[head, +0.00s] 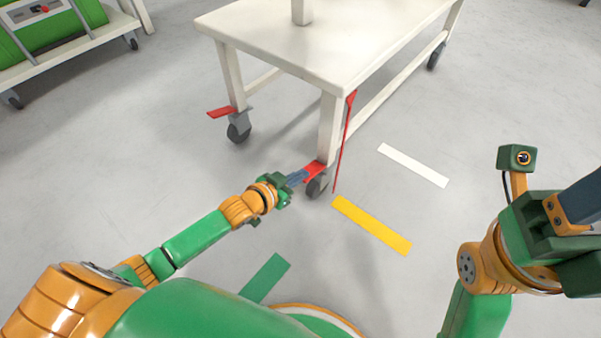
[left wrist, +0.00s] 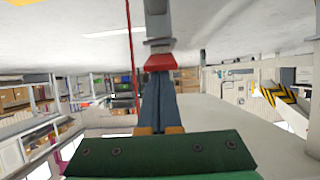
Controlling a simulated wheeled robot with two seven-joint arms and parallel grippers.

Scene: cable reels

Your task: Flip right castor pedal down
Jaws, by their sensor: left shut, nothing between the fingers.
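The white table's (head: 290,45) near right leg ends in a dark castor (head: 316,187) with a red pedal (head: 316,170) on its near-left side. My left gripper (head: 302,176) is shut, with its grey-blue fingers at the pedal. In the left wrist view the shut fingers (left wrist: 160,90) point at the red pedal (left wrist: 159,62), their tips at its edge; whether they press on it is unclear. Another castor (head: 239,132) on the left leg has a red pedal (head: 221,112) sticking out sideways. My right gripper (head: 582,200) is at the right edge, its fingertips cut off.
A thin red bar (head: 343,140) slants from the tabletop corner to the floor beside the right castor. Yellow (head: 371,224), white (head: 413,165) and green (head: 265,278) strips mark the floor. Floor on the right is clear.

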